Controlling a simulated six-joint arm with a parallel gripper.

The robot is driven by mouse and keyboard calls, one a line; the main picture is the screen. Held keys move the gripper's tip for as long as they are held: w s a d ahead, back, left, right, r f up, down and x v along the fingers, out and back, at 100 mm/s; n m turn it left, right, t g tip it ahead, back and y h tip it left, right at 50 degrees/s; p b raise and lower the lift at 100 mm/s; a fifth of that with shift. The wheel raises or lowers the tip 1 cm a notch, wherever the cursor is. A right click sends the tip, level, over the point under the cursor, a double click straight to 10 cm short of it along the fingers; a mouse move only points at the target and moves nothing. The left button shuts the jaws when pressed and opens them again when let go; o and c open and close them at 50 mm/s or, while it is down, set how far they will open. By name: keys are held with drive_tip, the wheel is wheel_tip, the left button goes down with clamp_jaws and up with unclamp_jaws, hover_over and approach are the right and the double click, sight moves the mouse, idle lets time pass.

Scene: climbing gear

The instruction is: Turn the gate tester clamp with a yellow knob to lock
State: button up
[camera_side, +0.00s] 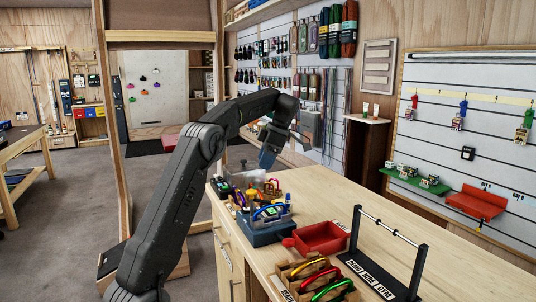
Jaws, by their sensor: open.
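My gripper (267,158) hangs above the far left part of the workbench, pointing down, open, with nothing visible between its fingers. Below it stands a small cluster of gear (255,190) with grey, yellow and red parts. The gate tester clamp and its yellow knob are too small to pick out surely in this cluster. I cannot tell which way the knob is turned. My gripper appears apart from the cluster, with a gap below the fingertips.
A blue tray (266,236) holds coloured carabiners. A red bin (322,238), a wooden box of carabiners (290,270) and a black rack with a bar (385,250) stand nearer. The bench's back right is clear. A gear wall (300,75) rises behind.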

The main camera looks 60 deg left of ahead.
drive_tip(key=shift+v, duration=1.1)
drive_tip(key=s+d+r+m+t, duration=0.1)
drive_tip(key=s+d+m+t, duration=0.2)
drive_tip(key=d+m, duration=0.7)
drive_tip(key=s+d+r+m+t, duration=0.25)
drive_tip(key=d+m, duration=0.45)
drive_tip(key=d, duration=0.5)
drive_tip(key=s+d+f+m+t+h, duration=0.1)
drive_tip(key=s+d+f+m+t, duration=0.3)
drive_tip(key=s+d+f+m, duration=0.7)
drive_tip(key=s+d+m, duration=0.2)
drive_tip(key=m, duration=0.1)
drive_tip(key=shift+s+m+h, duration=0.25)
drive_tip(key=shift+m+h, duration=0.05)
